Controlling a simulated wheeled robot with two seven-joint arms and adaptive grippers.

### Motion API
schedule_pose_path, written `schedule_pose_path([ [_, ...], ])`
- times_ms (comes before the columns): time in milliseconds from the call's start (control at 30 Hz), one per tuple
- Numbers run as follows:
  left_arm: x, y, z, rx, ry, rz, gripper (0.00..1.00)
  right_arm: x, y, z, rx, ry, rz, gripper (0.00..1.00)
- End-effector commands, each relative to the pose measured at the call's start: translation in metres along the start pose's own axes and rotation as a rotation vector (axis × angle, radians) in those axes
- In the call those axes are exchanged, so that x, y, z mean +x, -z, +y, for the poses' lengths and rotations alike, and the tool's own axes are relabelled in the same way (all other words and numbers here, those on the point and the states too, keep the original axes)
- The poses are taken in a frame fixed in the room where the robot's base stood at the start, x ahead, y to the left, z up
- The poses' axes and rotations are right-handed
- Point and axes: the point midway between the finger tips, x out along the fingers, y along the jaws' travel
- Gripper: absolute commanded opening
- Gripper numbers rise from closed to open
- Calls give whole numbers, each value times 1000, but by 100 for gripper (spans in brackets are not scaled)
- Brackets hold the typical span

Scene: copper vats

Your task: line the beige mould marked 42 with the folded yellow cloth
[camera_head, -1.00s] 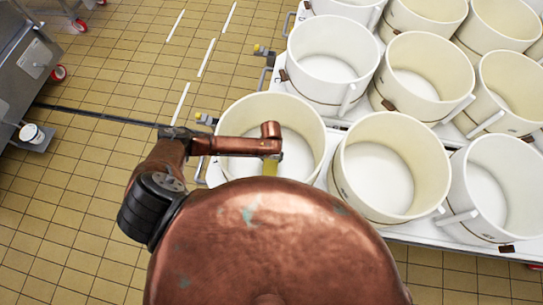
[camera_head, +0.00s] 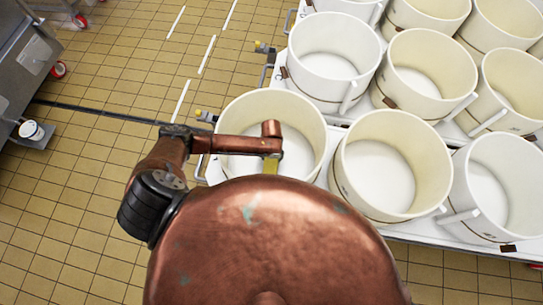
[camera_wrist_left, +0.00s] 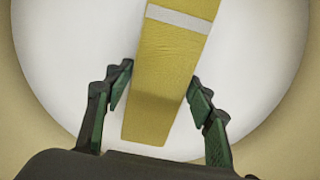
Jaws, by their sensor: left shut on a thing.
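The folded yellow cloth (camera_wrist_left: 168,75) has a pale band across it and hangs between the fingers of my left gripper (camera_wrist_left: 163,92). The left gripper is shut on it. In the head view only a small yellow piece of the cloth (camera_head: 270,166) shows, with most of it hidden behind my copper body. The cloth is over the open top of a beige mould (camera_head: 243,103), whose white floor and beige wall show around it in the wrist view. How deep the cloth is cannot be told. No mark 42 is readable. My right gripper is not in view.
Several similar beige and white moulds, such as this one (camera_head: 437,150) and a whiter one (camera_head: 498,160), stand close together on a white table (camera_head: 425,232). Steel equipment (camera_head: 35,60) stands at the far left. The tiled floor at left is mostly clear.

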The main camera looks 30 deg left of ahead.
Motion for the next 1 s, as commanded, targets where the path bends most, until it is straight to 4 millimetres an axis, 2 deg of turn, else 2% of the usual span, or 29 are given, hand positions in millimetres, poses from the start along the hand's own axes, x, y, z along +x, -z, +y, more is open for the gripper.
schedule_pose_path([
  [1000, 13, 0, 0, 0, 1, -1, 20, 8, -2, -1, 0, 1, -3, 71],
])
